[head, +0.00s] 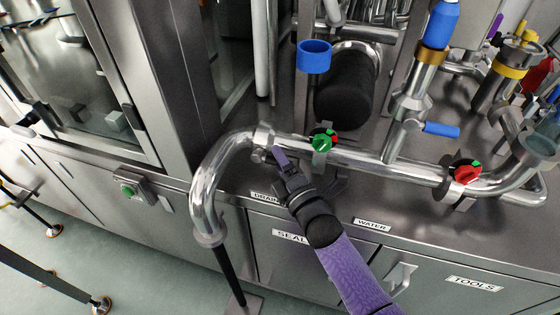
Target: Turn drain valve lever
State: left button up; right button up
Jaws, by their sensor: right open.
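A second, mostly red valve handle (466,173) is farther right on the same pipe run. Which of them is the drain valve lever I cannot tell for sure. My right gripper (278,160) is open at the pipe's left part, near the bend, to the left of the green-and-red handle and apart from it. Its dark wrist hides part of the counter and part of the DRAIN label. My left gripper is not in view.
The bent steel pipe (207,190) drops in front of the cabinets at left. A blue ring (314,57) and a black cylinder (344,95) stand behind the pipe. A blue lever (441,130) juts from an upright pipe.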

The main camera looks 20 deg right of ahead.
grip_shut()
dwell(1.3)
